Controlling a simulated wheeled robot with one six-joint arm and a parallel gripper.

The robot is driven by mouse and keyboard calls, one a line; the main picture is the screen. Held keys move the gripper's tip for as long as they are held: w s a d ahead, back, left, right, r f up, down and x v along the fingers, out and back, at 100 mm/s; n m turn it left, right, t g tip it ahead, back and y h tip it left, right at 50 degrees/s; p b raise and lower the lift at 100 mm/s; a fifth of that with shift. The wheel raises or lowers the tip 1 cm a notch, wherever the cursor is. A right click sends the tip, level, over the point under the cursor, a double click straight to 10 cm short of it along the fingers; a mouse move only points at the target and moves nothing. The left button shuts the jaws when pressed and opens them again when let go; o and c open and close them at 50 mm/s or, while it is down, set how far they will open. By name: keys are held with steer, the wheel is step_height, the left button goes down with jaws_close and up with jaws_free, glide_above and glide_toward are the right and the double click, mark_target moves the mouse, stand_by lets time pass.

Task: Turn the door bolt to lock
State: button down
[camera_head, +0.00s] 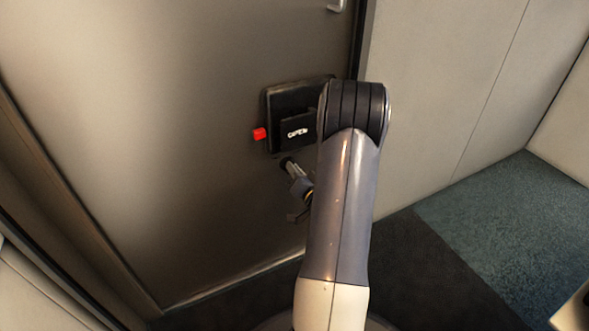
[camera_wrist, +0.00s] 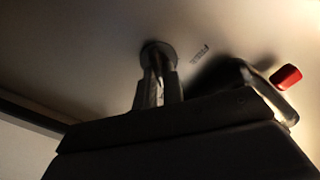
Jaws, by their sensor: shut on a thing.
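The door bolt (camera_wrist: 158,50) shows in the wrist view as a round dark base on the door with a stem standing out from it. My gripper (camera_wrist: 158,85) has one finger on each side of this stem and is shut on it. The fingers hide part of the stem, and the bolt's turned angle is hard to read. In the head view the bolt's dark base (camera_head: 285,161) sits on the grey-brown door (camera_head: 180,130), below a black lock box (camera_head: 274,101). My gripper (camera_head: 294,172) meets it there, partly behind my forearm.
A red piece (camera_head: 259,133) sticks out at the left of the black box; it also shows in the wrist view (camera_wrist: 286,77). A metal handle (camera_head: 336,5) is higher on the door. A pale wall (camera_head: 450,90) stands to the right, with dark floor and blue carpet (camera_head: 510,220) below.

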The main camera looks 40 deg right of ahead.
steer(key=shift+m, duration=0.5)
steer(key=c, duration=1.5)
jaws_free()
steer(key=p+v, duration=0.2)
steer(key=v, duration=0.8)
steer(key=shift+s+a, duration=0.1)
steer(key=shift+s, duration=0.25)
steer(key=shift+w, duration=0.15)
